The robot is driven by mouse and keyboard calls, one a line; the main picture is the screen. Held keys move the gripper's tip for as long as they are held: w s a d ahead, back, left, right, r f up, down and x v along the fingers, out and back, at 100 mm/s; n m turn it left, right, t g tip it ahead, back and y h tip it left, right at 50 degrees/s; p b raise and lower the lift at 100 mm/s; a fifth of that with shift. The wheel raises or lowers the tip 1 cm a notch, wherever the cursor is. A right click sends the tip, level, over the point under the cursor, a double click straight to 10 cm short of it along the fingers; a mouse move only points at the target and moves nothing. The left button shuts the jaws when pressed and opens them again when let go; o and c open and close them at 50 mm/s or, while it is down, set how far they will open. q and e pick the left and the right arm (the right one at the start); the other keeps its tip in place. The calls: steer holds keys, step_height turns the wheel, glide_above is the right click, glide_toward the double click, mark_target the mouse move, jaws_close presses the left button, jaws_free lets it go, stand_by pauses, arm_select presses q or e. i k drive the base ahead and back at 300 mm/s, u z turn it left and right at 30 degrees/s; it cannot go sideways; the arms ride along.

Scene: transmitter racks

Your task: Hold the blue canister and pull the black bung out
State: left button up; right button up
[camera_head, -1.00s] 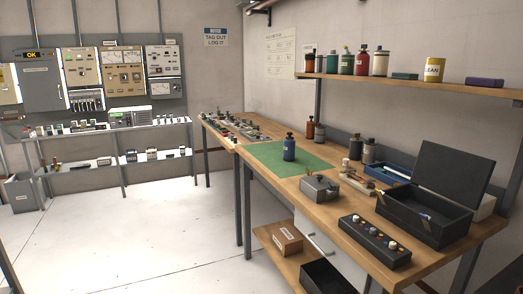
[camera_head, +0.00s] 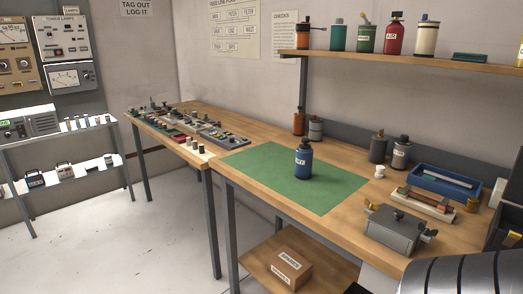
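The blue canister (camera_head: 302,164) stands upright on the green mat (camera_head: 257,163) on the wooden workbench. It has a pale label on its front. The black bung (camera_head: 304,141) sits in its top. A dark ribbed rounded shape, which I cannot identify for sure, fills the bottom right corner. Neither of my grippers shows in view, and nothing touches the canister.
Grey canisters (camera_head: 378,147) stand behind the mat. A grey metal box (camera_head: 394,229) and a blue tray (camera_head: 446,184) lie to its right. Small parts (camera_head: 187,124) cover the bench's far left. A shelf (camera_head: 400,59) with bottles hangs above. Floor (camera_head: 130,235) is clear at left.

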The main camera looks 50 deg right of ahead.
mark_target(304, 158)
steer(key=i, duration=1.3)
steer(key=z, duration=2.55)
